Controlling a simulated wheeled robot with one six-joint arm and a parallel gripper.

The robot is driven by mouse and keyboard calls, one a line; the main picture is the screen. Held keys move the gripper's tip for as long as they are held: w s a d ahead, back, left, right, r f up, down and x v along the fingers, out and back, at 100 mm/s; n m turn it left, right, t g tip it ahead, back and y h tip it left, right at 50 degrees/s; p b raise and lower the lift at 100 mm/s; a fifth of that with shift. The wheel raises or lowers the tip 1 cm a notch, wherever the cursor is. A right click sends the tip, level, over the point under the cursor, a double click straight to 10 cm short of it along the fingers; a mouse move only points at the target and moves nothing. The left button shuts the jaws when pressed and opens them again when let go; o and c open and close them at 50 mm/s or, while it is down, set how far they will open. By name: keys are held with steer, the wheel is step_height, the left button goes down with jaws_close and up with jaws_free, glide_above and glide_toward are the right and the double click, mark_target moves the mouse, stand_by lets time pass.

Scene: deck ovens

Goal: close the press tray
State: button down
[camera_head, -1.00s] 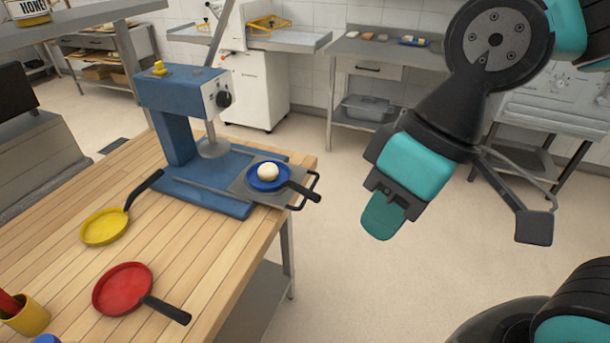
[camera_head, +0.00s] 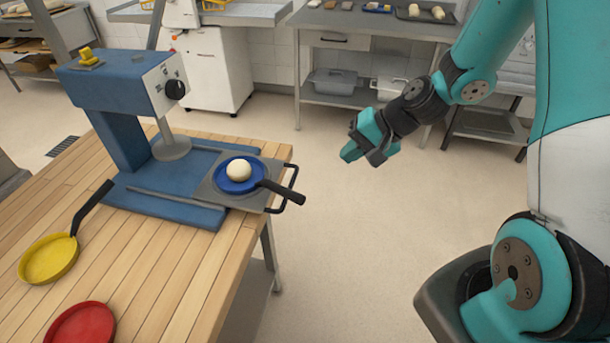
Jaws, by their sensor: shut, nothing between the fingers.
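The blue press (camera_head: 120,80) stands on the wooden table, with its round metal plate (camera_head: 172,148) hanging over its base (camera_head: 150,205). The grey press tray (camera_head: 205,190) is slid out to the right of the base, and its black handle (camera_head: 293,184) reaches past the table's right edge. A blue pan (camera_head: 234,184) with a black handle sits on the tray, and a pale dough ball (camera_head: 239,169) lies in the pan. My gripper (camera_head: 350,151) is shut and empty, in the air to the right of the tray handle and apart from it.
A yellow pan (camera_head: 48,260) and a red pan (camera_head: 80,328) lie on the wooden table (camera_head: 150,285) at the left and front. Open floor (camera_head: 350,260) lies right of the table. A steel bench (camera_head: 345,20) with grey and white bins stands at the back.

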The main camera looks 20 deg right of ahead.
steer(key=w+r+p+x, duration=0.1)
steer(key=p+x, duration=0.2)
steer(key=x, duration=1)
steer(key=shift+w+a+m+p, duration=0.3)
steer(key=shift+w+a+p, duration=0.05)
steer(key=shift+a, duration=0.1)
